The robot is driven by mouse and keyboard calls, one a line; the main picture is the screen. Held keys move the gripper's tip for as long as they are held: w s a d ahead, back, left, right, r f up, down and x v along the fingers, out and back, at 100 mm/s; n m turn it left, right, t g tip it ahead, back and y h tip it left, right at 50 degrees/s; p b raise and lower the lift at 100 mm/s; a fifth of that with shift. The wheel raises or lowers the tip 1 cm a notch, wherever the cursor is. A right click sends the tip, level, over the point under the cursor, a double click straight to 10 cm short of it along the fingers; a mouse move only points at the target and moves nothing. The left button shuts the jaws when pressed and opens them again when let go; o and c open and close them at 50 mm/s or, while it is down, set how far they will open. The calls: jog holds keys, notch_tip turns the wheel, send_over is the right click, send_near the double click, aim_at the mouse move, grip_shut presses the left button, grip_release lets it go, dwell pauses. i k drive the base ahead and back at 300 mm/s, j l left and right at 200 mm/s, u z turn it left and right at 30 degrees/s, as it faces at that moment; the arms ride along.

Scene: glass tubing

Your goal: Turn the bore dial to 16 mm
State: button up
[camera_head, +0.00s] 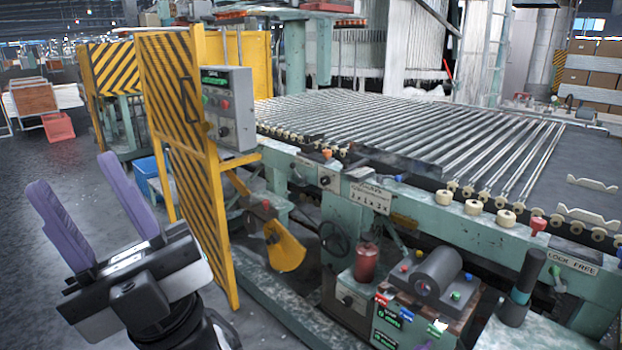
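My gripper (75,174) is at the lower left, with two purple fingers pointing up and spread apart. It is open and empty, over the floor and left of the yellow-black striped panel. A grey control box (229,108) with a dark green-lit display, a red button and dark knobs is mounted at that panel's right edge. A second, low station (420,300) at the bottom right carries a grey cylinder, coloured buttons and small green-lit displays. Their text is too small to read surely. I cannot tell which knob is the bore dial. My gripper touches neither station.
The striped yellow panel (185,150) stands between my gripper and the machine. A roller bed of glass tubes (400,130) fills the middle.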

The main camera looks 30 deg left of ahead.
aim_at(325, 180)
jog(key=i+j, duration=0.15)
jog(key=j, duration=0.25)
jog(key=i+j, duration=0.15)
jog(key=j, duration=0.25)
jog(key=i+j, duration=0.1)
jog(key=j, duration=0.3)
jog(key=i+j, duration=0.15)
jog(key=j, duration=0.25)
jog(key=i+j, duration=0.15)
jog(key=j, duration=0.2)
jog(key=i+j, duration=0.15)
jog(key=j, duration=0.25)
jog(key=u, duration=0.05)
